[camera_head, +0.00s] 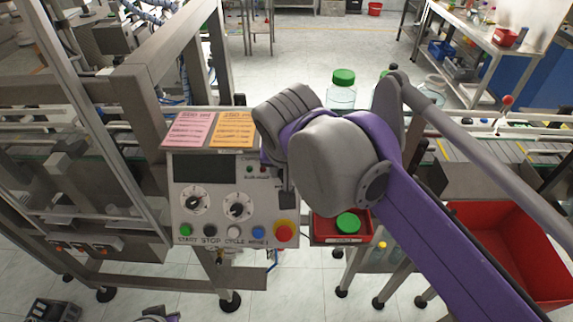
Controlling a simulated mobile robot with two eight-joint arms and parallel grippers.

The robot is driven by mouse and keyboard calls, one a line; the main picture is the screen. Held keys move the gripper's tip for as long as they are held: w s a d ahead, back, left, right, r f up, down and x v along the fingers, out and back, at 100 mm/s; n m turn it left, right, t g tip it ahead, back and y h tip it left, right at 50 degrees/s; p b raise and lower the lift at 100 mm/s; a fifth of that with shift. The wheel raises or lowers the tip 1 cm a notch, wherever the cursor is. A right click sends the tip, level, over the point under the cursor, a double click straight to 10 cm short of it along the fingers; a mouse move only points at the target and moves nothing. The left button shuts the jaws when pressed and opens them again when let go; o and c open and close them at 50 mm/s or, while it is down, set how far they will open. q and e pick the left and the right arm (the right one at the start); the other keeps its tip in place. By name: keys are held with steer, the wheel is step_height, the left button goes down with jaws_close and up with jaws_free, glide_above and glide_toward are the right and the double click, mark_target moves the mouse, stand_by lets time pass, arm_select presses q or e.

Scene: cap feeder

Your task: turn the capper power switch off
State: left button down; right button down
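The control panel (215,222) stands at the centre left, with a dark display (203,169), two black rotary knobs, a left one (194,201) and a right one (238,208), and a row of buttons below. I cannot make out which control is the capper power switch. The panel's upper right part, with small indicator lights, is partly covered by my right arm. My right arm comes in from the lower right, and its grey wrist hangs in front of the panel's right edge. Its fingertips are hidden behind the wrist, so contact cannot be told.
A red emergency button (284,233) sits at the panel's lower right. A small red tray (322,229) holds a green cap (348,222). A green-capped jar (341,92) stands on the conveyor behind. A large red bin (505,245) is at right. Metal frame posts stand at left.

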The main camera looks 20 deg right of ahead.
steer(key=n+h, duration=0.1)
steer(key=n+p, duration=0.1)
steer(key=shift+a+n+g+h, duration=0.25)
steer(key=shift+n+g+h, duration=0.05)
steer(key=shift+h, duration=0.1)
arm_select(q)
steer(key=shift+w+r, duration=0.2)
steer(key=shift+r, duration=0.4)
steer(key=shift+w+r, duration=0.15)
steer(key=shift+r, duration=0.4)
arm_select(e)
steer(key=shift+a+f+n+h, duration=0.1)
steer(key=shift+n+h, duration=0.6)
steer(key=shift+n, duration=0.6)
steer(key=c, duration=0.9)
jaws_free()
arm_select(q)
steer(key=shift+w+r+p, duration=0.2)
steer(key=shift+r+p, duration=0.2)
steer(key=shift+p, duration=0.05)
arm_select(e)
steer(key=v, duration=1)
steer(key=shift+s+a+r, duration=0.15)
steer(key=shift+a+r, duration=0.05)
steer(key=shift+r, duration=0.1)
